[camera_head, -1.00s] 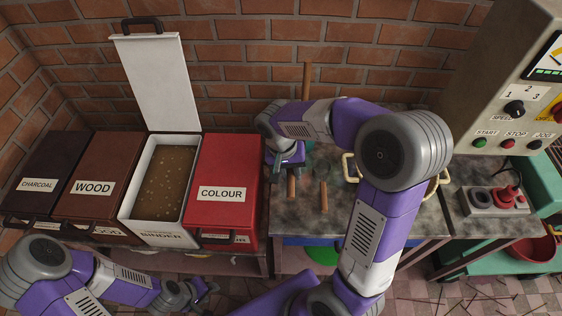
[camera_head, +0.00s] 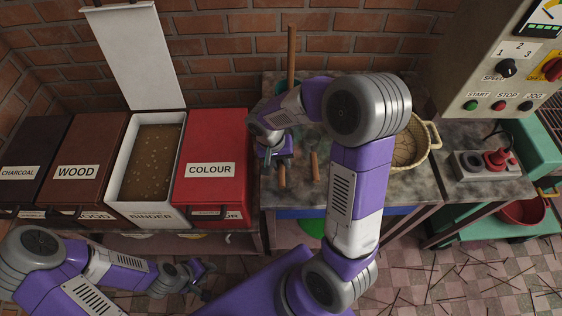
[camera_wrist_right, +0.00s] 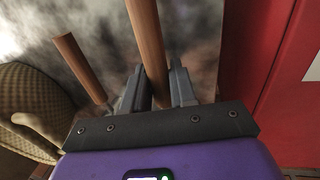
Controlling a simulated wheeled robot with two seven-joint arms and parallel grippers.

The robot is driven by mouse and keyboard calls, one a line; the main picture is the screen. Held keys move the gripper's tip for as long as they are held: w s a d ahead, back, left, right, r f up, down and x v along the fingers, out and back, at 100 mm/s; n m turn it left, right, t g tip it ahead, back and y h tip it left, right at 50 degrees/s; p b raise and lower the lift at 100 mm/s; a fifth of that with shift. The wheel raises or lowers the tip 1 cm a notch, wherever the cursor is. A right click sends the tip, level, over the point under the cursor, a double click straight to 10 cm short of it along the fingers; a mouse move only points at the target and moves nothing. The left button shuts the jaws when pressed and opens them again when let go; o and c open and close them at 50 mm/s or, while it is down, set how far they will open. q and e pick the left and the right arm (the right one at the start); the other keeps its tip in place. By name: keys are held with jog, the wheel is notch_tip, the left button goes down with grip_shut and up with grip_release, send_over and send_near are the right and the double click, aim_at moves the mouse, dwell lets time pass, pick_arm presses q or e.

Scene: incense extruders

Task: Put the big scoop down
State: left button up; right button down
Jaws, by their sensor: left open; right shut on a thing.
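My right gripper (camera_head: 274,154) is low over the stone-topped table, just right of the red COLOUR bin. It is shut on a brown wooden handle (camera_head: 281,177), taken to be the big scoop's. The handle also shows between the fingers in the right wrist view (camera_wrist_right: 147,45). The scoop's head is not visible. A second wooden handle (camera_head: 314,166) stands apart to the right, and it also shows in the right wrist view (camera_wrist_right: 80,68). I cannot tell whether the held scoop touches the table. My left gripper (camera_head: 206,281) is open and empty, low in front of the bins.
The BINDER bin (camera_head: 117,207) has its lid up and holds brown grains. The COLOUR bin (camera_head: 212,148), WOOD bin (camera_head: 90,150) and CHARCOAL bin (camera_head: 30,150) are closed. A wicker basket (camera_head: 411,148) stands behind my right arm. A tall wooden stick (camera_head: 291,55) rises near the wall.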

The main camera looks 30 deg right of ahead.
jog(key=shift+f, duration=0.2)
jog(key=c, duration=0.9)
grip_release()
jog(key=shift+r, duration=0.1)
jog(key=shift+r, duration=0.35)
notch_tip(320, 180, up, 11)
jog(key=w+a+p, duration=0.1)
jog(key=a+p, duration=0.1)
jog(key=p, duration=0.1)
jog(key=shift+r, duration=0.2)
jog(key=shift+w, duration=0.1)
